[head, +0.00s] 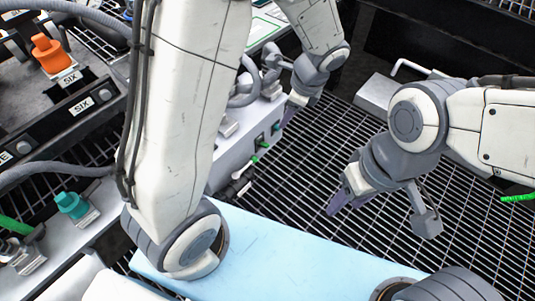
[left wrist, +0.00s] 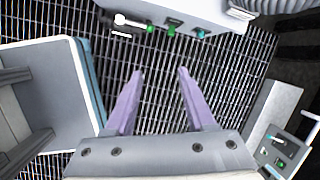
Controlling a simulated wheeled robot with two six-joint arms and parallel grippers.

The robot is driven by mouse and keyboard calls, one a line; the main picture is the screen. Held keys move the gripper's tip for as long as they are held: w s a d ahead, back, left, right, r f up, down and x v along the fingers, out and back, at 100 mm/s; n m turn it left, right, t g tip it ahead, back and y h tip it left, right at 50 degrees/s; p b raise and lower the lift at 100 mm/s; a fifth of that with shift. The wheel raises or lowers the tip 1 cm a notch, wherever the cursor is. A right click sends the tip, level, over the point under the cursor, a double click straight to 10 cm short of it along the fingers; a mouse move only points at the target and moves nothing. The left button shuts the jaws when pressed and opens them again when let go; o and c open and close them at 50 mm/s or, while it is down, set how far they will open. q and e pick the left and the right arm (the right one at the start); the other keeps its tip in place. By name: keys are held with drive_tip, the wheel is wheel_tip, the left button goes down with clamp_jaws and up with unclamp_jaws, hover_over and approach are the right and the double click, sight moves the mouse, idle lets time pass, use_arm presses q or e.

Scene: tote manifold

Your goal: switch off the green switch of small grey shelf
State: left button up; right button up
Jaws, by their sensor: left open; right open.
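A grey unit (head: 235,150) with small green switches (head: 264,145) on its side stands left of centre in the head view. A grey unit (left wrist: 190,10) with green switches (left wrist: 172,27) also shows at the top of the left wrist view. A small grey box (left wrist: 265,125) with a handle and tiny green switches (left wrist: 280,162) is at the lower right there. I cannot tell which is the small grey shelf. My left gripper (head: 288,115) is beside the grey unit; its open, empty purple fingers show in the left wrist view (left wrist: 160,75). My right gripper (head: 345,203) is open and empty above the grid.
Black grid floor (head: 310,190) lies open between the units. A grey box with a bent handle (head: 376,92) stands at the back right. At left are an orange knob (head: 50,52), a teal knob (head: 72,203) and grey hoses.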

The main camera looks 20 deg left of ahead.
sight(265, 144)
use_arm(q)
drive_tip(key=w+a+f+m+b, duration=0.1)
drive_tip(key=w+a+f+b, duration=0.1)
drive_tip(key=f+b, duration=0.3)
drive_tip(key=w+a+f+m+b, duration=0.1)
drive_tip(key=a+f+b, duration=0.3)
drive_tip(key=f, duration=0.8)
drive_tip(key=w+a+f+m+y+b, duration=0.1)
drive_tip(key=w+f+b, duration=0.3)
drive_tip(key=f, duration=0.5)
drive_tip(key=shift+w+a+f+m+b, duration=0.15)
drive_tip(key=shift+a+m+b, duration=0.1)
drive_tip(key=shift+a+b, duration=0.35)
drive_tip(key=shift+s+a+f+m+b, duration=0.15)
drive_tip(key=shift+a+m+b, duration=0.15)
drive_tip(key=shift+b, duration=0.45)
drive_tip(key=shift+w, duration=0.1)
use_arm(e)
wheel_tip(265, 144, down, 18)
drive_tip(key=shift+f, duration=0.25)
use_arm(q)
clamp_jaws()
